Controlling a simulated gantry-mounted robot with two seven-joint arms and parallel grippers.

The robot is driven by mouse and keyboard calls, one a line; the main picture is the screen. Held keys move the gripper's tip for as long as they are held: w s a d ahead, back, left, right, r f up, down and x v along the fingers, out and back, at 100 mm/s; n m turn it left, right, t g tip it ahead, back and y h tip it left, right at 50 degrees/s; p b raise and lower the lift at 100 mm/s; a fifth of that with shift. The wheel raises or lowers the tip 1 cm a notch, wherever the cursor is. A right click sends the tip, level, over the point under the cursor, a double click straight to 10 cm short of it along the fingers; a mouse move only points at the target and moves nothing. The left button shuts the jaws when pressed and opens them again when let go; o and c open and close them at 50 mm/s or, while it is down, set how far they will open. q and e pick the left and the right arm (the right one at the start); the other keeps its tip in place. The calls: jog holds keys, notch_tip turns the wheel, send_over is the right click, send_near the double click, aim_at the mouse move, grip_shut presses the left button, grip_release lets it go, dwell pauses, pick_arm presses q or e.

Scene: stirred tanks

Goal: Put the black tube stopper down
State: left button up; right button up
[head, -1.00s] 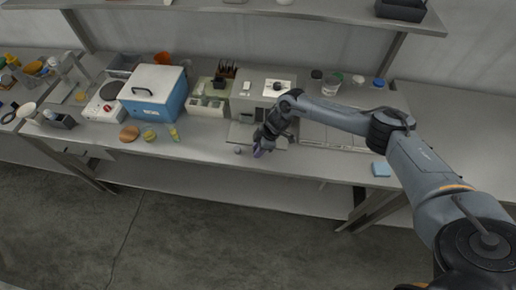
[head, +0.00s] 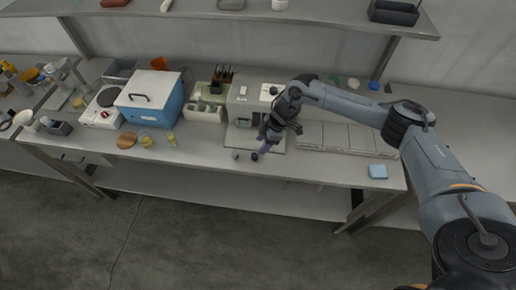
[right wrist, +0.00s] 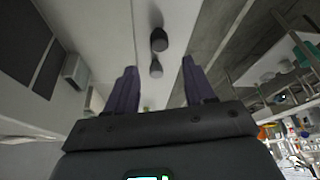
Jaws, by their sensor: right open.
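The black tube stopper (head: 254,156) stands on the bench near its front edge, just off the tips of my right gripper (head: 263,147). A small grey piece (head: 235,154) stands just left of the stopper. My left gripper is not in view.
A grey instrument (head: 244,101) stands behind my right gripper. A blue box (head: 155,108) and a hotplate (head: 102,107) are further left. Flat pale panels (head: 345,138) and a blue pad (head: 377,171) lie to the right. The bench front between stopper and pad is clear.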

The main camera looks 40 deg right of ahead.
jog(key=s+a+n+t+y, duration=0.1)
jog(key=s+a+t, duration=0.15)
jog(key=a, duration=1.05)
jog(key=s+a+t, duration=0.2)
jog(key=s+a, duration=0.2)
jog(key=a, duration=1)
jog(key=s+d+m+g+h, duration=0.1)
jog(key=s+d+m, duration=0.2)
jog(key=s, duration=0.3)
jog(key=s+d+r+m+g+h, duration=0.1)
jog(key=s+d+m+h, duration=0.1)
jog(key=s, duration=0.5)
jog(key=s+d+m+g+h, duration=0.1)
jog(key=s+d+m, duration=0.4)
jog(key=s+d, duration=0.1)
jog(key=shift+s+d+r+h, duration=0.2)
jog(key=shift+s+r+h, duration=0.1)
jog(key=shift+s+r, duration=0.15)
jog(key=shift+g, duration=0.25)
notch_tip(320, 180, up, 20)
jog(key=p, duration=1.9)
jog(key=shift+f+p, duration=0.15)
jog(key=shift+p, duration=0.25)
